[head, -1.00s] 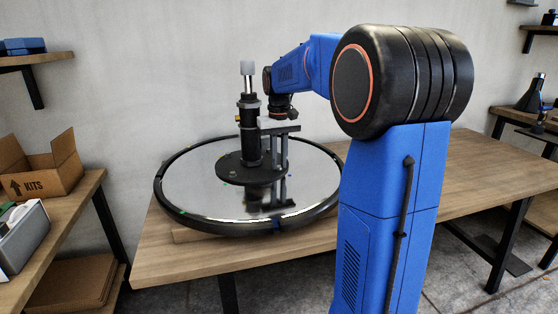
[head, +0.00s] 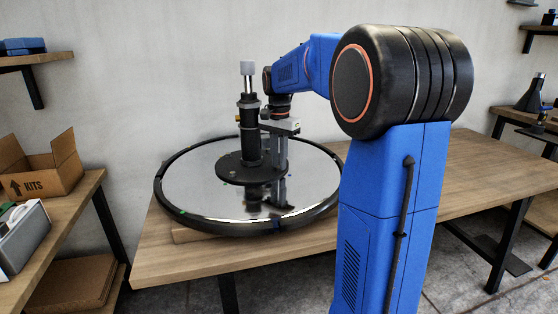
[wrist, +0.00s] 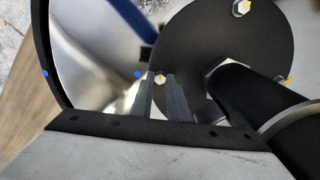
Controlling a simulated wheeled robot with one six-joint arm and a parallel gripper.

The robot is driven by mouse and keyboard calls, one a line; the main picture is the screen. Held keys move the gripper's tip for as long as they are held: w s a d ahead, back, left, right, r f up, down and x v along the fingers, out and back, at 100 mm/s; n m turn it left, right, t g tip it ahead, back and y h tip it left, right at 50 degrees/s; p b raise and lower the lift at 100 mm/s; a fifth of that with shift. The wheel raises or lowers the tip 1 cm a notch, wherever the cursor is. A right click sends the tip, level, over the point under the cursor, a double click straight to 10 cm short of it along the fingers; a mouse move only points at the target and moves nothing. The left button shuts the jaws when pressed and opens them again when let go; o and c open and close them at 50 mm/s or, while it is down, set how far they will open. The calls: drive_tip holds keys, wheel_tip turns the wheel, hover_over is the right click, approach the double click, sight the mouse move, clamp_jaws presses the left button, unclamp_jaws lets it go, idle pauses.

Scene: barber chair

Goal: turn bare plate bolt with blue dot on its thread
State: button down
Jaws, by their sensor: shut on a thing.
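The barber chair's round black base plate (head: 230,172) lies on a mirror-like disc and carries a dark column (head: 250,135). In the wrist view, a pale bolt head (wrist: 160,78) with a yellowish mark sits at the plate's edge, between my fingertips. A blue dot (wrist: 137,73) lies just left of it, on the shiny surface by the plate edge. My gripper (wrist: 162,88) is shut on this bolt, pointing down beside the column. In the head view my gripper (head: 278,165) reaches down to the plate's right side; the bolt is hidden there. The bolt's thread does not show.
Other plate bolts with yellow marks show: one at the top (wrist: 241,8) and one beside the column (wrist: 287,85). A second blue dot (wrist: 45,73) is on the disc's dark rim. The column stands close to my fingers. The wooden table (head: 420,185) is clear to the right.

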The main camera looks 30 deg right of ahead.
drive_tip(key=m, duration=0.4)
drive_tip(key=shift+m, duration=1.9)
drive_tip(key=c, duration=1.7)
unclamp_jaws()
wheel_tip(320, 180, up, 17)
drive_tip(key=shift+r, duration=0.2)
